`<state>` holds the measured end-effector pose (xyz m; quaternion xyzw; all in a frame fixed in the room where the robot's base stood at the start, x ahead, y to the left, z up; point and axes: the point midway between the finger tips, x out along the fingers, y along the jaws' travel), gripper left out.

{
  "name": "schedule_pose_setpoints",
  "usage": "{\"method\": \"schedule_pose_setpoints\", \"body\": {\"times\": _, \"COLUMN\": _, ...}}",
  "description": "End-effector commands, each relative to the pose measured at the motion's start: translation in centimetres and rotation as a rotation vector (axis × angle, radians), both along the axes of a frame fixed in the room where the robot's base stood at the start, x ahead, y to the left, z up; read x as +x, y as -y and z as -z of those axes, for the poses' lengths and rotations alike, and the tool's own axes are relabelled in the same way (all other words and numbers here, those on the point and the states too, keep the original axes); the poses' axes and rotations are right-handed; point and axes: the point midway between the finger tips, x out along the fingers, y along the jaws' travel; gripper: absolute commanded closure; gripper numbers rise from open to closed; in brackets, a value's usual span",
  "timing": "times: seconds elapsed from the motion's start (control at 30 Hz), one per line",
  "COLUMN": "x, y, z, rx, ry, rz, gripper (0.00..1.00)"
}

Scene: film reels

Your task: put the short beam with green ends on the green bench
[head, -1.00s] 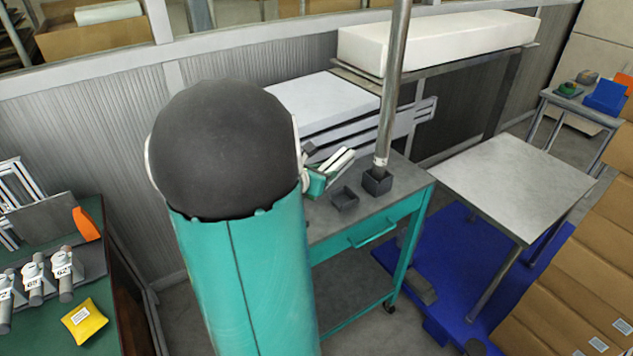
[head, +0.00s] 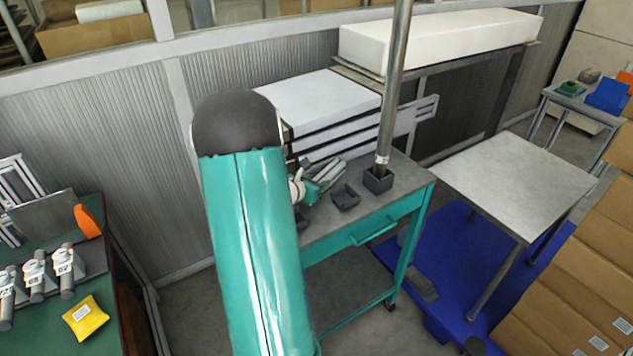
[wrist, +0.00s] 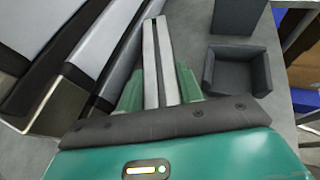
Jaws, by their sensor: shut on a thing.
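My gripper (wrist: 160,90) is low over the teal cart's top, and it also shows in the head view (head: 318,180). The green bench (head: 95,335) is at the left of the head view, well apart from my gripper.
Long pale beams (wrist: 100,40) lie close left of my gripper. A small dark open box (wrist: 237,68) is at its right; a second dark box (head: 378,181) holds an upright pole (head: 392,100). The bench bears several labelled parts, a yellow packet (head: 85,318) and an orange piece (head: 87,222).

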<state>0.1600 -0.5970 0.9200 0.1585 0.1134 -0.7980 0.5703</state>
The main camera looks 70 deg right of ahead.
Motion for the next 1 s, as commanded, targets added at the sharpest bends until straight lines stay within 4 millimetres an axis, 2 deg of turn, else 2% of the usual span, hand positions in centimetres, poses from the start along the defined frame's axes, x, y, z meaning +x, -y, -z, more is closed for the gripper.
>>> {"method": "schedule_pose_setpoints", "body": {"times": 0.17, "x": 0.0, "y": 0.0, "z": -0.1, "rx": -0.002, "ry": 0.001, "rz": -0.001, "gripper": 0.96}}
{"method": "schedule_pose_setpoints", "body": {"times": 0.7, "x": 0.0, "y": -0.2, "z": 1.6, "rx": 0.01, "ry": -0.001, "rz": -0.002, "gripper": 0.96}}
{"method": "schedule_pose_setpoints", "body": {"times": 0.73, "x": 0.0, "y": -0.3, "z": 1.7, "rx": 0.013, "ry": -0.001, "rz": -0.002, "gripper": 0.58}}
{"method": "schedule_pose_setpoints", "body": {"times": 0.8, "x": 0.0, "y": -0.4, "z": 1.8, "rx": 0.014, "ry": -0.001, "rz": -0.002, "gripper": 0.44}}
{"method": "schedule_pose_setpoints", "body": {"times": 1.0, "x": 0.1, "y": -0.4, "z": 1.8, "rx": 0.016, "ry": 0.001, "rz": -0.003, "gripper": 0.42}}
